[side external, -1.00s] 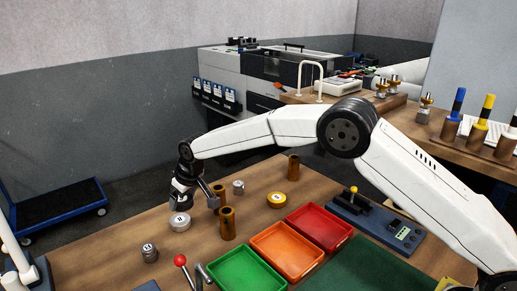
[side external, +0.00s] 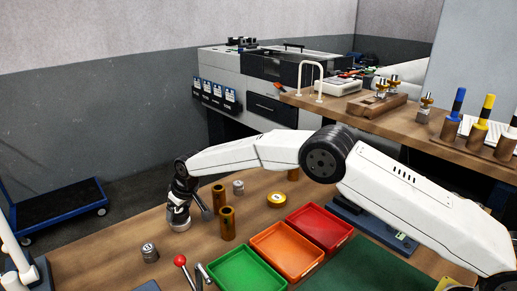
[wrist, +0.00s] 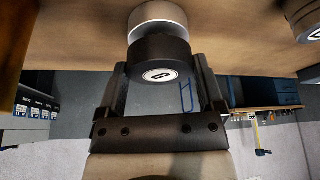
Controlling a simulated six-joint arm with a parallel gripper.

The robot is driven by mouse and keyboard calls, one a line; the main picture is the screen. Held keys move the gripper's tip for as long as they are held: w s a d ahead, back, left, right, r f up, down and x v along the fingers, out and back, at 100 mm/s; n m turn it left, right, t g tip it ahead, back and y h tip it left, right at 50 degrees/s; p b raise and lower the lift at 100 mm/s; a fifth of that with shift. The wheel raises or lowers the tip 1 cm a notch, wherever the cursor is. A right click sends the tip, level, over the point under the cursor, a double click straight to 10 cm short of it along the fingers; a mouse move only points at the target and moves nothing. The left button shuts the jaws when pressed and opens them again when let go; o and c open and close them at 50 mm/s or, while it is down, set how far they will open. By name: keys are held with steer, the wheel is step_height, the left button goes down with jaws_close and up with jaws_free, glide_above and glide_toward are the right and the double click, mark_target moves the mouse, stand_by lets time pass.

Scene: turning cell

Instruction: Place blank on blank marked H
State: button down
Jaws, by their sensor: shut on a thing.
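My gripper (wrist: 166,75) is shut on a dark cylindrical blank marked G (wrist: 161,60). In the side view my gripper (side external: 181,205) is low at the near left of the table. The dark blank lies directly over a wide silver blank (wrist: 157,18), which stands on the table and also shows in the side view (side external: 180,225). The two look stacked and close to touching; whether they touch I cannot tell. The silver blank's top mark is hidden.
Brass cylinders (side external: 228,224) stand just right of my gripper. A small grey blank (side external: 238,187), a brass disc (side external: 277,200) and a marked grey blank (side external: 149,252) stand nearby. Green (side external: 243,272), orange (side external: 287,250) and red (side external: 320,228) trays lie to the right.

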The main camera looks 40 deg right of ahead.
steer(key=shift+f, duration=0.35)
steer(key=shift+f, duration=0.1)
jaws_free()
steer(key=shift+f, duration=0.15)
steer(key=v, duration=1.2)
steer(key=shift+d, duration=0.1)
stand_by(0.6)
